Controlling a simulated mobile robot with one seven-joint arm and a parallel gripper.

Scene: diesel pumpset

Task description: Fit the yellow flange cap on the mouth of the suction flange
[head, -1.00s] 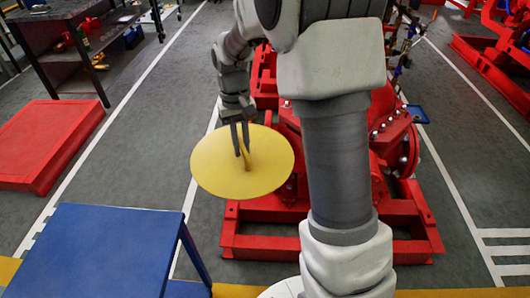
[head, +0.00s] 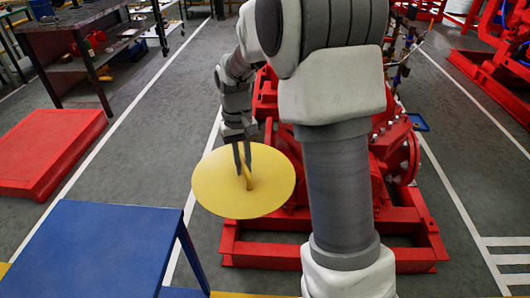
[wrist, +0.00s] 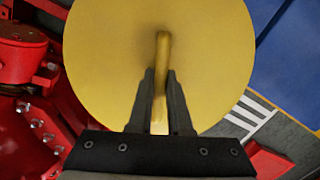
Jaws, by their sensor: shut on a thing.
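The yellow flange cap (head: 222,190) is a round disc with an upright handle, held in the air left of my arm in the head view. My gripper (head: 244,168) is shut on the cap's handle. In the wrist view the cap (wrist: 105,65) fills the upper middle, with its handle between the fingers of my gripper (wrist: 160,85). The red pumpset (head: 285,150) stands behind the cap and my arm. A round bolted red flange (head: 405,157) shows at its right; I cannot tell whether it is the suction flange. My arm hides much of the pumpset.
A blue table (head: 95,245) stands at the lower left, with a red platform (head: 45,150) beyond it. A dark workbench (head: 75,25) is at the upper left. Grey floor is clear between the table and the pumpset's red base frame (head: 265,255).

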